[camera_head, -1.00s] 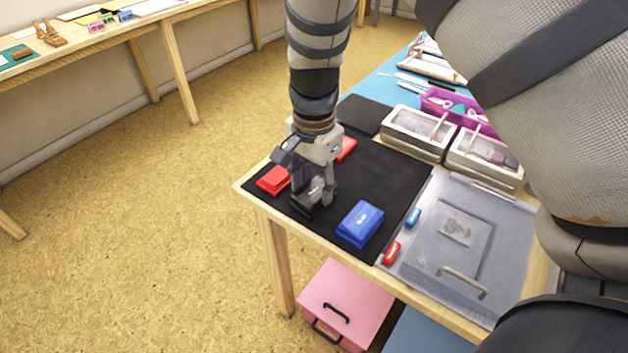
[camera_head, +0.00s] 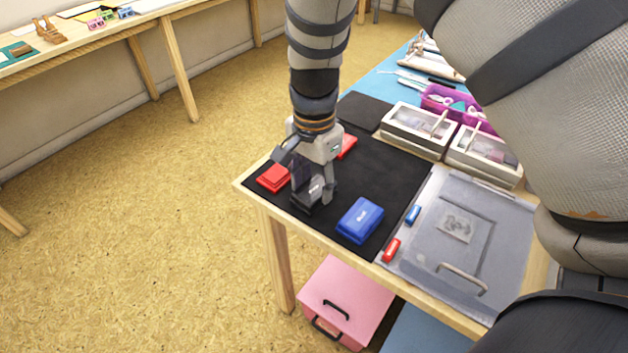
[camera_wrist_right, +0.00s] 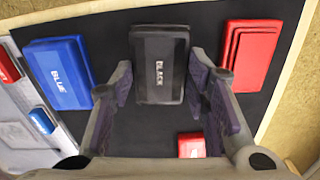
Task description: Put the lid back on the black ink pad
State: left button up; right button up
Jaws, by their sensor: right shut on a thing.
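My right gripper (camera_head: 314,196) points down over the black mat, its fingers on either side of the black ink pad's lid (camera_wrist_right: 160,65), which is marked BLACK. It is shut on this lid. In the wrist view the lid lies lined up over the dark pad base, whose edge shows around it. In the head view the black ink pad (camera_head: 303,207) is partly hidden by the fingers. I cannot tell whether the lid is fully seated on the base. My left gripper is not in view.
A blue ink pad (camera_head: 360,220) stands right of the gripper and a red ink pad (camera_head: 273,178) left of it. Another red piece (camera_head: 347,146) lies behind. Small red (camera_head: 391,250) and blue (camera_head: 413,214) blocks lie by the grey tray (camera_head: 420,262).

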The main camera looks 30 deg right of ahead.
jog(key=o, duration=0.9)
jog(key=o, duration=0.4)
jog(key=shift+r, duration=3.5)
jog(key=shift+c, duration=0.2)
